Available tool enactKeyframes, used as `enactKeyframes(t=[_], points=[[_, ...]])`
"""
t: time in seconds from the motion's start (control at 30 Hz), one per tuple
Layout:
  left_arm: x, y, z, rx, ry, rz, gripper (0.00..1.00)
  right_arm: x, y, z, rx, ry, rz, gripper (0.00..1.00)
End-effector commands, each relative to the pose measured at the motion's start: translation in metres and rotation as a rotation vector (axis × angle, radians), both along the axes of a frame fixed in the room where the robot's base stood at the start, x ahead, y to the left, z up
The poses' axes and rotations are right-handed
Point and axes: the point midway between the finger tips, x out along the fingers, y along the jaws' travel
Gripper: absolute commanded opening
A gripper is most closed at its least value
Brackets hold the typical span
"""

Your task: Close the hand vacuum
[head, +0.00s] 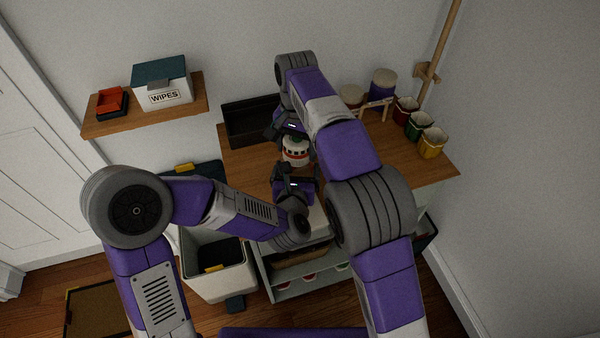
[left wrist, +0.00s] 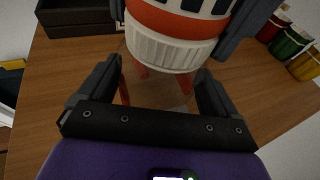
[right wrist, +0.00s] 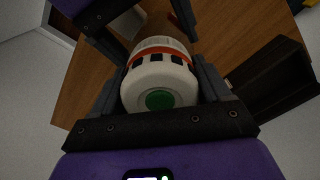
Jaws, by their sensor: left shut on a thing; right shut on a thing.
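The hand vacuum (head: 295,152) is held upright over the desk, between my two grippers. Its white body with an orange-red band, dark slots and a green round top (right wrist: 160,99) is between the fingers of my right gripper (right wrist: 160,72), which is shut on it. Below the band is a white ribbed collar (left wrist: 165,50). A see-through part with red edges (left wrist: 155,92) sits under the collar, between the fingers of my left gripper (left wrist: 158,80), which is shut on it. The two parts are in line; I cannot tell whether the joint is tight.
A dark open tray (head: 250,122) stands at the desk's back left. Red, green and yellow cups (head: 431,143) line the right edge, near lidded jars (head: 383,82). A wall shelf (head: 185,103) holds a wipes box (head: 161,82). The right-middle desk (head: 385,150) is clear.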

Motion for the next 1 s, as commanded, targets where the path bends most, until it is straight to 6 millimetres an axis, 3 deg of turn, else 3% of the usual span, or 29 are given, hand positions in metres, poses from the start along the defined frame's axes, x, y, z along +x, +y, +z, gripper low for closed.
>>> enactKeyframes(t=[0.03, 0.17, 0.4, 0.73, 1.0], points=[[0.0, 0.0, 0.001, 0.0, -0.003, 0.0, 0.07, 0.0, -0.001, 0.0, -0.001, -0.001, 0.0, 0.81], [0.0, 0.0, 0.001, 0.0, -0.003, 0.0, 0.07, 0.0, -0.001, 0.0, -0.001, -0.001, 0.002, 1.0], [0.0, 0.0, 0.001, 0.0, -0.003, 0.0, 0.07, 0.0, 0.0, 0.002, 0.001, -0.001, 0.003, 1.0], [0.0, 0.0, 0.001, 0.0, -0.003, 0.0, 0.07, 0.001, 0.0, 0.041, 0.001, -0.003, 0.004, 1.0], [0.0, 0.0, 0.001, 0.0, -0.003, 0.0, 0.07, 0.0, 0.0, 0.045, 0.0, 0.0, 0.004, 1.0]])
